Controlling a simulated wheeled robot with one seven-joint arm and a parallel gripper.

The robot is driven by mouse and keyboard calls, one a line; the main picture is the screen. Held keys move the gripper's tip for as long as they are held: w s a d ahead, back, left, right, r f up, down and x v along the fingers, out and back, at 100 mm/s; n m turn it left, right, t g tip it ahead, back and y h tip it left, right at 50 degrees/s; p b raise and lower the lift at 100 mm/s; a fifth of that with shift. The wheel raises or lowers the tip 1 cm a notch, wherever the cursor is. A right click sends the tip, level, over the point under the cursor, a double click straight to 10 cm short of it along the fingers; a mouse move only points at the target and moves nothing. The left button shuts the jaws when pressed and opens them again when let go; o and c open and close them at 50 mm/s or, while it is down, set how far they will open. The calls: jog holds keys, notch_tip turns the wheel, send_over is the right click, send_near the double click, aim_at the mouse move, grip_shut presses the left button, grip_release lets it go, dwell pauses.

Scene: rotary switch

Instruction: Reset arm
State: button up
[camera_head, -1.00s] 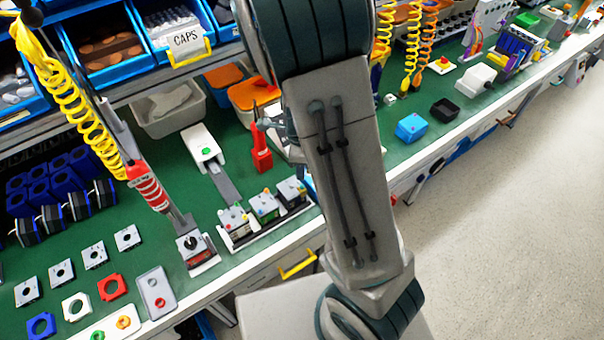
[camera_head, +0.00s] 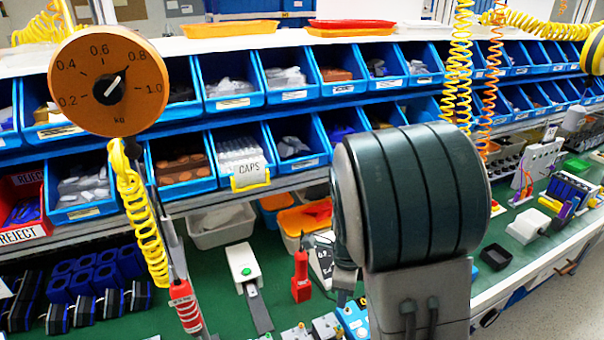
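My arm (camera_head: 415,200) stands large in the right middle of the head view, a dark ribbed joint above a grey link. My gripper is not visible; the arm hides what lies behind it, and the lower work area is cut off by the picture's bottom edge. No rotary switch can be made out clearly. Small grey blocks with coloured tops (camera_head: 325,326) show partly at the bottom edge, left of my arm.
A round orange dial (camera_head: 108,80) hangs at upper left above a red hanging tool (camera_head: 185,305). Blue bins (camera_head: 232,80) fill two shelf rows behind. A red upright tool (camera_head: 301,276) and a white device (camera_head: 244,262) stand on the green bench (camera_head: 215,290). Floor is clear at lower right.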

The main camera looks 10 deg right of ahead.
jog(key=s+r+n+t+b, duration=0.1)
jog(key=s+r+n+t, duration=0.1)
jog(key=s+r+n, duration=0.4)
jog(key=s+r+n+t+b, duration=0.1)
jog(key=s+r+n, duration=0.6)
jog(key=n, duration=0.9)
jog(key=shift+s+t, duration=0.4)
jog(key=shift+s, duration=0.2)
jog(key=shift+d, duration=0.1)
